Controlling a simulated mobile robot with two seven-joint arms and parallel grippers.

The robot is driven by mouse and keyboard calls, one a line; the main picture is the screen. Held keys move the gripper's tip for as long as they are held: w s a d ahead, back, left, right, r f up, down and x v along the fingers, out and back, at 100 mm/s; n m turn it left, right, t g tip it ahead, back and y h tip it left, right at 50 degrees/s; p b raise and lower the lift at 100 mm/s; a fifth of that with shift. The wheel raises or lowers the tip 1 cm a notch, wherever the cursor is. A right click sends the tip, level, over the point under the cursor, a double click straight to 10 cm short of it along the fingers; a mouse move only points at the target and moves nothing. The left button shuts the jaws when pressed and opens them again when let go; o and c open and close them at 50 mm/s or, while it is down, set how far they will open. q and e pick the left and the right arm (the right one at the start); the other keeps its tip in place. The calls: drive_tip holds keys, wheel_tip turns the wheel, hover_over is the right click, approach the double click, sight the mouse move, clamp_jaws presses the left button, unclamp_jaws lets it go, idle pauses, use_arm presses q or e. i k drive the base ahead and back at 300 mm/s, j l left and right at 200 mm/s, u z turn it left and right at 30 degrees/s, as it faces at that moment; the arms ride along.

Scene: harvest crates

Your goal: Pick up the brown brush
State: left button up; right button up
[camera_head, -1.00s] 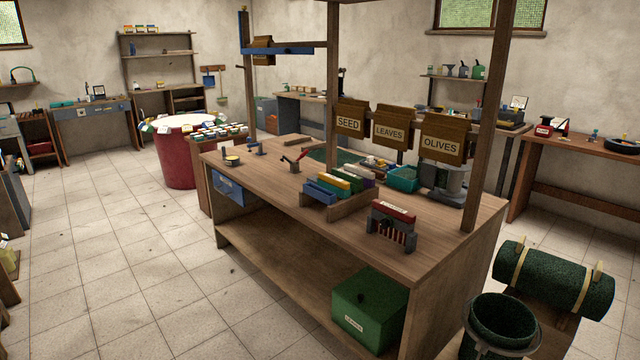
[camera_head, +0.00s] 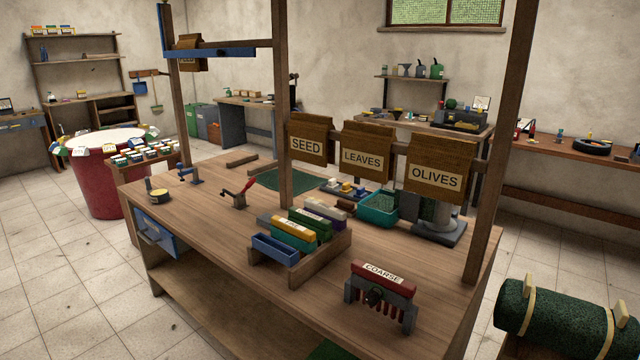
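I cannot make out a brown brush for certain. A small dark brown piece (camera_head: 346,205) lies on the wooden workbench (camera_head: 215,222), left of the teal bin (camera_head: 378,212); it is too small to tell whether it is a brush. Neither of my grippers shows in the head view. Parts of the bench behind the posts, the rack and the hanging sacks are hidden.
On the bench stand a wooden rack (camera_head: 322,262) of coloured blocks, a red-topped "COARSE" tool (camera_head: 383,275) and a red-handled clamp (camera_head: 238,195). Upright posts (camera_head: 283,110) and labelled sacks (camera_head: 440,165) rise over it. The front left of the bench top is mostly clear.

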sight(349, 207)
drive_tip(key=i+j+z, duration=0.2)
drive_tip(key=i, duration=0.25)
drive_tip(key=i+j+z, duration=0.2)
drive_tip(key=i, duration=0.3)
